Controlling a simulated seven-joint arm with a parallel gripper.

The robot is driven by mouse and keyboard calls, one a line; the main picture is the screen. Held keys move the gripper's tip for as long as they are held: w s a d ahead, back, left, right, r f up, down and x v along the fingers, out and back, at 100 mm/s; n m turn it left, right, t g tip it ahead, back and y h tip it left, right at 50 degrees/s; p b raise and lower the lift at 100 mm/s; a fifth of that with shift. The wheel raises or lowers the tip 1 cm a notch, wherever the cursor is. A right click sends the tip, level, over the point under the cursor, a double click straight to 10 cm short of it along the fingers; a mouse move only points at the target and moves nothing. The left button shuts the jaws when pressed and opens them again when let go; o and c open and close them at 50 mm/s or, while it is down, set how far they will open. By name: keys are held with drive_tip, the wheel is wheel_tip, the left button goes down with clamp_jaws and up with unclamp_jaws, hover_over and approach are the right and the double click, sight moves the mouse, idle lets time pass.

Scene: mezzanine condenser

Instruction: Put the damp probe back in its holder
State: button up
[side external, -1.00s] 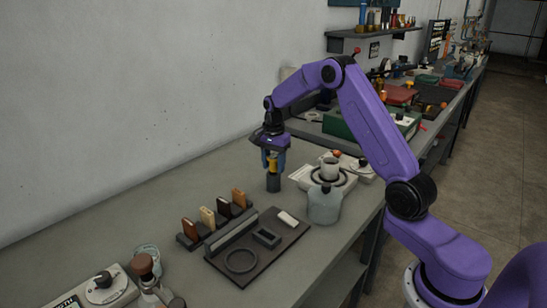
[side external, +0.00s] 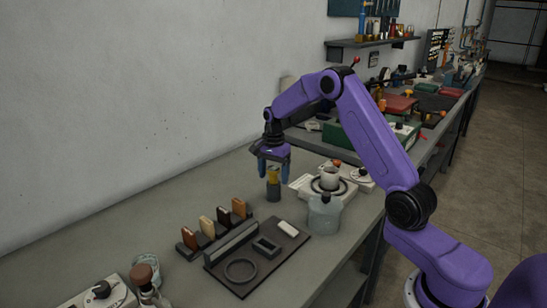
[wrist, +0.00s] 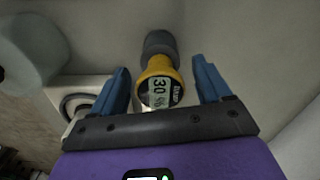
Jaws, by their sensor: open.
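The damp probe (side external: 273,175) has a yellow body and stands upright in a dark grey cylindrical holder (side external: 273,191) on the bench. In the wrist view the probe (wrist: 158,86) shows its display end with "30" and a % sign, and the grey holder (wrist: 159,43) is beyond it. How deep its tip sits is hidden. My gripper (side external: 274,170) is open above the holder. Its blue fingers are on either side of the probe, with a visible gap on each side in the wrist view.
A translucent bottle (side external: 325,214) and a pale device with a cup (side external: 330,178) stand close on the right. In front are a dark tray (side external: 285,262) and a rack of several brown and tan blocks (side external: 210,230). Bench by the wall is clear.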

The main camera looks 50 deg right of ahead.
wheel_tip(320, 180, up, 17)
idle(0.4)
